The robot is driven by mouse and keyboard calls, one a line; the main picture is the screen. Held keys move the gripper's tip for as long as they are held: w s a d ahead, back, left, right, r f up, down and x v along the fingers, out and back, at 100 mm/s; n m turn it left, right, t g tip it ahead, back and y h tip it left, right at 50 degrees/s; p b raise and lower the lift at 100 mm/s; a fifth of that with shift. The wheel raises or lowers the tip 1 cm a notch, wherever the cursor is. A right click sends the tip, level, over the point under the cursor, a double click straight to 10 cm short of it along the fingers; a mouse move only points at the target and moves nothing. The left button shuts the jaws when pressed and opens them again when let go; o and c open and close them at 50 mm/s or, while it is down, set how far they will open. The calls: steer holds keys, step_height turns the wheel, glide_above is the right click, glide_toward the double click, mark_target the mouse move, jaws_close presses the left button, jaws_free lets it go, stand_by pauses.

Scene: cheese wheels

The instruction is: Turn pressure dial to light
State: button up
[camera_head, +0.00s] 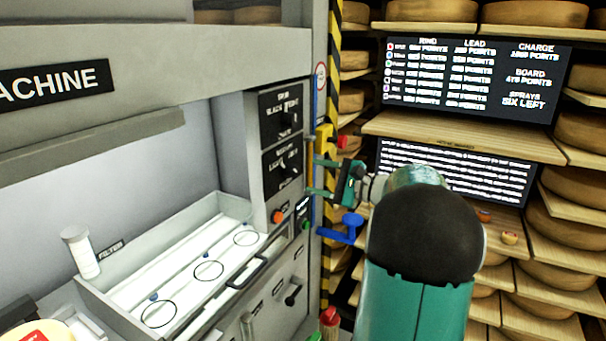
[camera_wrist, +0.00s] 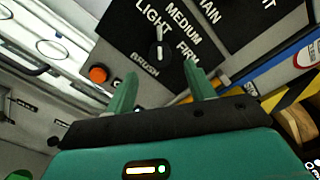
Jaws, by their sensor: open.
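The pressure dial (camera_wrist: 158,50) is a dark round knob on a black panel marked LIGHT, MEDIUM and FIRM in the wrist view. Its pale mark lies near the space between LIGHT and MEDIUM; I cannot tell the exact setting. In the head view the lower dial (camera_head: 291,163) sits on the side panel of the machine, below another dial. My gripper (camera_wrist: 160,68) is open, with its two green fingers spread on either side of the dial's near edge and nothing between them. In the head view my gripper (camera_head: 312,177) points left at the panel; contact is unclear.
An orange button (camera_wrist: 98,74) is left of the fingers in the wrist view. A blue handle (camera_head: 342,229) juts out below my gripper. A striped post (camera_head: 333,60) stands beside the machine. A white tray (camera_head: 130,296) is at left; shelves of cheese wheels (camera_head: 575,185) are at right.

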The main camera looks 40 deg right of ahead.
steer(key=v, duration=0.7)
steer(key=shift+s, duration=0.2)
